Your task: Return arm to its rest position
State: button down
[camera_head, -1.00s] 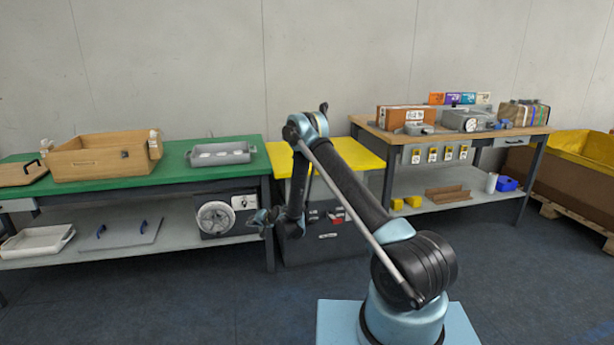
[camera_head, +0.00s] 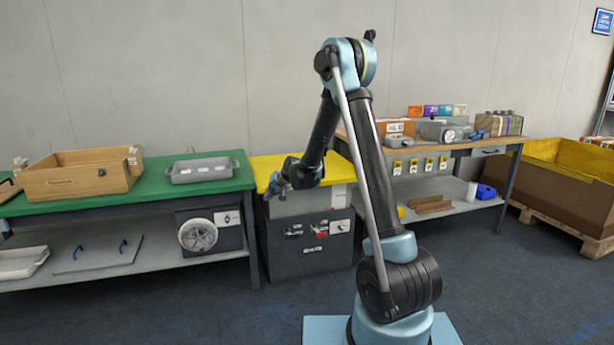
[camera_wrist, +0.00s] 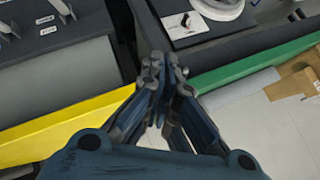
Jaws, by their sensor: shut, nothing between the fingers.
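My gripper (camera_head: 276,189) hangs at the end of my bent arm, in front of the yellow-topped cabinet (camera_head: 262,170) in the head view. In the wrist view my gripper (camera_wrist: 163,66) shows with its fingertips together and nothing between them. My upper arm stands nearly upright, with the elbow high and the forearm sloping down to the left. My gripper appears apart from the cabinet and from the green table (camera_head: 150,203) to its left.
The green table holds a wooden box (camera_head: 80,181) and a grey tray (camera_head: 201,170). A wooden-topped workbench (camera_head: 450,150) with boxes and devices stands at right, partly behind my arm. A large yellow-lined bin (camera_head: 565,180) is far right. The floor in front is clear.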

jog(key=s+d+r+h, duration=0.1)
jog(key=s+d+r, duration=0.3)
jog(key=s+d, duration=0.3)
jog(key=s+d+r+g+h, duration=0.1)
jog(key=s+d+r, duration=0.3)
jog(key=s+d, duration=0.35)
jog(key=s+d+r+h, duration=0.2)
jog(key=s+d+r, duration=0.3)
jog(key=s+d, duration=0.25)
jog(key=s+d+f+g+h, duration=0.1)
jog(key=s+d, duration=0.3)
jog(key=s, duration=0.5)
jog(key=s+d+f+g+h, duration=0.1)
jog(key=s+d+f, duration=0.2)
jog(key=s, duration=0.6)
jog(key=s+d+f+g, duration=0.1)
jog(key=s+d+f, duration=0.2)
jog(key=s+d, duration=0.4)
jog(key=s, duration=0.3)
jog(key=shift+h, duration=0.4)
jog(key=shift+w, duration=0.1)
jog(key=shift+w+f, duration=0.25)
jog(key=shift+w, duration=0.2)
jog(key=shift+s, duration=0.15)
